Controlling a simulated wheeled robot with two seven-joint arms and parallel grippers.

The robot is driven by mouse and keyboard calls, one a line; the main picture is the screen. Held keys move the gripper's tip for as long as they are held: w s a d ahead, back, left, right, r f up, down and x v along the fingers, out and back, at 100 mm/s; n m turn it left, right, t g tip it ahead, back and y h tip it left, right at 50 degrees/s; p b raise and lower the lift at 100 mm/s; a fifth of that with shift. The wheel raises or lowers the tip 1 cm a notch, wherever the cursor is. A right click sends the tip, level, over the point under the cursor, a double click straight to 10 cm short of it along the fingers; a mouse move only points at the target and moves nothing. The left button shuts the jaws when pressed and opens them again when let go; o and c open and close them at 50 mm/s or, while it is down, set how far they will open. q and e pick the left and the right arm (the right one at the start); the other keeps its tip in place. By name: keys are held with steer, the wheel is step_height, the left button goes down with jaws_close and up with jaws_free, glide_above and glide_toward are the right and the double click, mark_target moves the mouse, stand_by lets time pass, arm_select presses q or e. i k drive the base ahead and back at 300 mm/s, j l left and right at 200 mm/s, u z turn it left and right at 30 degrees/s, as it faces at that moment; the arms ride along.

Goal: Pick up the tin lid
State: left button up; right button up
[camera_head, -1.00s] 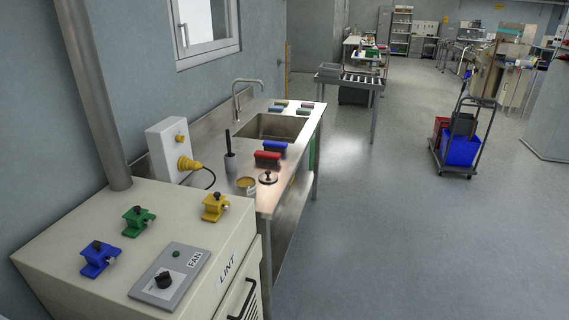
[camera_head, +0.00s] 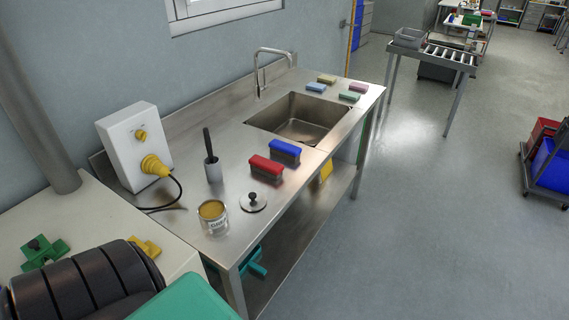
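The tin lid (camera_head: 253,203) is a round, flat, silvery disc with a dark knob on top. It lies on the steel sink bench (camera_head: 225,256) near the front edge. The open tin (camera_head: 213,217), with yellowish contents, stands just left of the lid and apart from it. Neither of my grippers is in view. A dark ribbed part with a teal part fills the lower left corner, and it hides some of the cabinet top.
A red brush (camera_head: 266,167) and a blue brush (camera_head: 285,151) lie behind the lid. A cup with a dark-handled tool (camera_head: 213,171) stands behind the tin. The sink (camera_head: 300,118) is farther back.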

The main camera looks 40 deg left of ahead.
mark_target(251, 201)
steer(key=i, duration=1.7)
steer(key=i+u, duration=0.35)
steer(key=i+l+u, duration=0.15)
steer(key=u, duration=0.2)
steer(key=i+l+u, duration=0.2)
steer(key=i+u, duration=0.15)
